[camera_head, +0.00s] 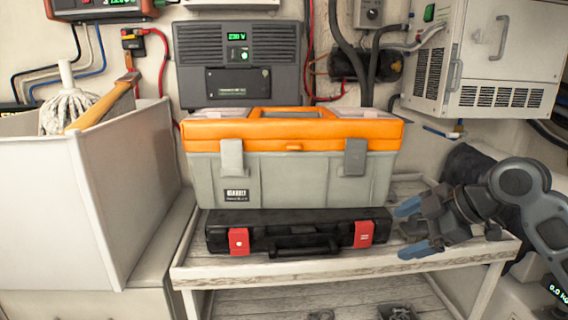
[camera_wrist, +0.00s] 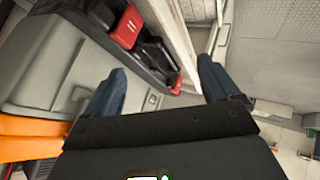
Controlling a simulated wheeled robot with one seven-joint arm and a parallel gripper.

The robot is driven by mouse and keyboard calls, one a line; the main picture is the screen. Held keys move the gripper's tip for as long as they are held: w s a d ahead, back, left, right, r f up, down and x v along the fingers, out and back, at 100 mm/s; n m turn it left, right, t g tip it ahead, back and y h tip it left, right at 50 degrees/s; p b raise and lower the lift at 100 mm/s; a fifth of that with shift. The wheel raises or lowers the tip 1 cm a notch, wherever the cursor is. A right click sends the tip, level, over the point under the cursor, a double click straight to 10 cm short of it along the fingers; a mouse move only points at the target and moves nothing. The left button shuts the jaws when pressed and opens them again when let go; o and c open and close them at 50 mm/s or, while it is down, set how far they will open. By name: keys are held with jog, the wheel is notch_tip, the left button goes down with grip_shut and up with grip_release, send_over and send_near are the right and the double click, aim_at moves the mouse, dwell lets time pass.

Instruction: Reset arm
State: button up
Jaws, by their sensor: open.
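My gripper (camera_head: 411,228) is at the right in the head view, over the right end of the wooden bench (camera_head: 330,266). Its blue fingers are apart and nothing shows between them. In the wrist view, my gripper (camera_wrist: 162,92) points past the toolboxes. A grey toolbox with an orange lid (camera_head: 285,175) stands on a flat black case with red latches (camera_head: 298,235), to the left of my gripper. The grey toolbox (camera_wrist: 50,65) and the black case (camera_wrist: 155,52) also show in the wrist view.
A white bin (camera_head: 120,185) with a mop head (camera_head: 68,110) and a wooden handle stands at the left. A white cabinet (camera_head: 480,60) hangs at the upper right, above my arm. Grey and black hoses run down the back wall. A lower slatted shelf lies under the bench.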

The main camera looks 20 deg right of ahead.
jog(key=w+a+m+t+y, duration=0.2)
jog(key=w+a+m+t, duration=0.1)
jog(key=a, duration=0.7)
jog(key=s+a+f+m+t+h, duration=0.2)
jog(key=s+a+f+m+t, duration=0.15)
jog(key=a+m, duration=0.2)
jog(key=s+a+f+m+t+h, duration=0.1)
jog(key=s+a+f+m+t, duration=0.15)
jog(key=s+a+m, duration=0.35)
jog(key=s+a+f+m+g+h, duration=0.15)
jog(key=s+f, duration=0.25)
jog(key=s, duration=0.5)
jog(key=s+f+m+h, duration=0.1)
jog(key=s+f+h, duration=0.15)
jog(key=s, duration=0.65)
jog(key=s+d+r+n, duration=0.1)
jog(key=s+d+r, duration=0.1)
jog(key=s, duration=0.6)
jog(key=s+d+r+n, duration=0.1)
jog(key=s+d+n, duration=0.1)
jog(key=s, duration=0.6)
jog(key=shift+d+r+y, duration=0.4)
jog(key=shift+o, duration=0.4)
jog(key=shift+g, duration=0.25)
